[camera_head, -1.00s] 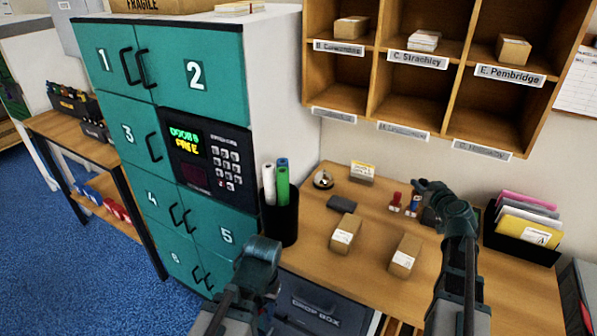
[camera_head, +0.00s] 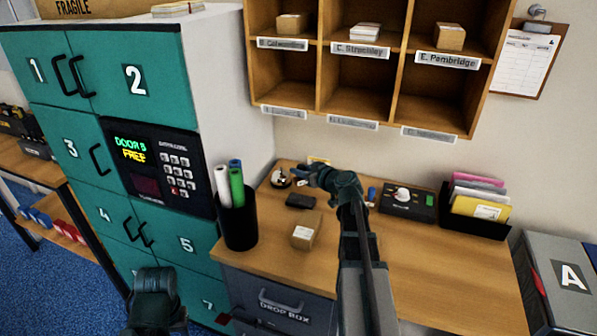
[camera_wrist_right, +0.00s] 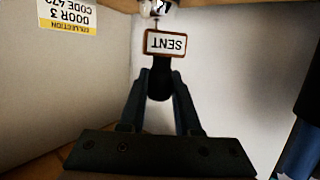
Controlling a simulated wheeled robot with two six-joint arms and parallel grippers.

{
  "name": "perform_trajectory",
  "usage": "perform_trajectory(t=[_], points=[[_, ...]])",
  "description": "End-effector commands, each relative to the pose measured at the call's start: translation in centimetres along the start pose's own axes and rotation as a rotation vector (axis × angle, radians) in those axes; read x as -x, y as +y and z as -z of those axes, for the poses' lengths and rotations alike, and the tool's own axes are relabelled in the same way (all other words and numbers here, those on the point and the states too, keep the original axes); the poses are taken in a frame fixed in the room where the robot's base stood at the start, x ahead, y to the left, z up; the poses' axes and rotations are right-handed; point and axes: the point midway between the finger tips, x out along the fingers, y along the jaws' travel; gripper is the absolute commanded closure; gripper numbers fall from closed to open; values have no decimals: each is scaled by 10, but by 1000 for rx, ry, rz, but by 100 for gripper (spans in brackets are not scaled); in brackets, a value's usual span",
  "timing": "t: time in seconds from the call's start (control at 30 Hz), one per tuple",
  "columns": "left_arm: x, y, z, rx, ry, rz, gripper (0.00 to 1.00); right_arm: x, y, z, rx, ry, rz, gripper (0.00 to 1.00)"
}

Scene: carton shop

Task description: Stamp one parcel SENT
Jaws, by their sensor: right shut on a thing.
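My right gripper (camera_head: 312,174) is above the back of the desk, near the bell (camera_head: 281,178). In the right wrist view the gripper (camera_wrist_right: 160,85) is shut on a dark-handled stamp (camera_wrist_right: 166,43), whose plate reads SENT upside down. A brown parcel (camera_head: 307,231) with a white label lies on the desk, in front of a dark flat pad (camera_head: 300,201). My right arm hides part of the desk. A blue-topped stamp (camera_head: 371,194) stands right of the arm. My left gripper (camera_head: 152,285) is low, before the lockers; its jaws are unclear.
Teal lockers (camera_head: 185,245) stand left, with a black cup (camera_head: 238,228) of rolled tubes beside them. A black box with a knob (camera_head: 408,201) and a folder tray (camera_head: 473,222) stand right. Wooden pigeonholes (camera_head: 350,103) hang above. The desk's right front is clear.

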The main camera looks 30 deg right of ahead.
Motion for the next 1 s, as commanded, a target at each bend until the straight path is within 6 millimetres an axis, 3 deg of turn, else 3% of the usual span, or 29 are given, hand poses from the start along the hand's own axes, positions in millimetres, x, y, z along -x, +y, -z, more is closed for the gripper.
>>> perform_trajectory(t=[0.27,0.7,1.0], points=[[-15,1,1,0,0,0,50,-5,0,-15,0,0,-1,100],[-56,5,3,0,0,0,50,-17,0,-54,0,0,-1,100],[-59,6,3,0,0,0,50,-18,0,-57,0,0,-1,100]])
